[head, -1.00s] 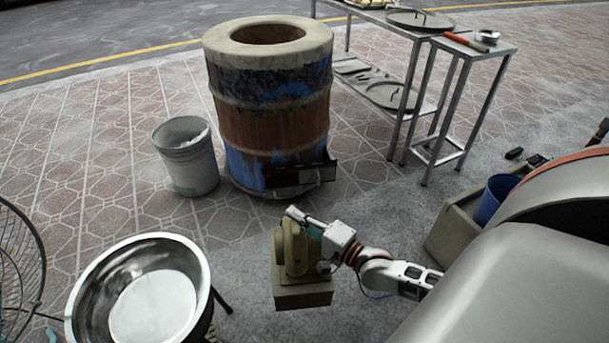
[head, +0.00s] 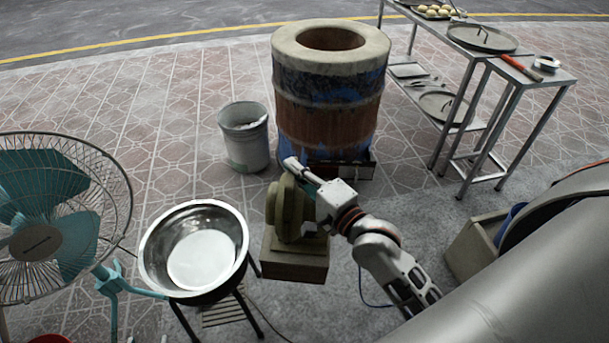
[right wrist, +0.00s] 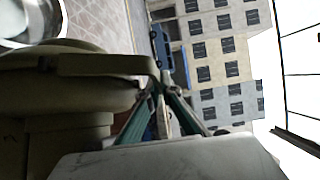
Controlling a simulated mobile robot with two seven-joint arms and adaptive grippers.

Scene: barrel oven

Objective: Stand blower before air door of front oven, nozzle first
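The blower (head: 289,215) is olive-yellow with a round housing on a block-shaped base. It is upright in the head view, in front of the front oven and slightly left of it. My right gripper (head: 298,170) reaches over its top. In the right wrist view the teal fingers close in on the housing's rim (right wrist: 105,65). I cannot tell whether the base touches the ground. Its nozzle does not show clearly. The front oven (head: 330,100) is a barrel with blue paint and a pale rim. The air door (head: 345,168) is low on its near side, partly hidden by my gripper. My left gripper is out of view.
A metal basin on a stand (head: 203,258) is close left of the blower, with a teal fan (head: 45,215) farther left. A bucket (head: 245,145) stands left of the oven. A metal table (head: 520,75) and a crate (head: 470,245) are to the right.

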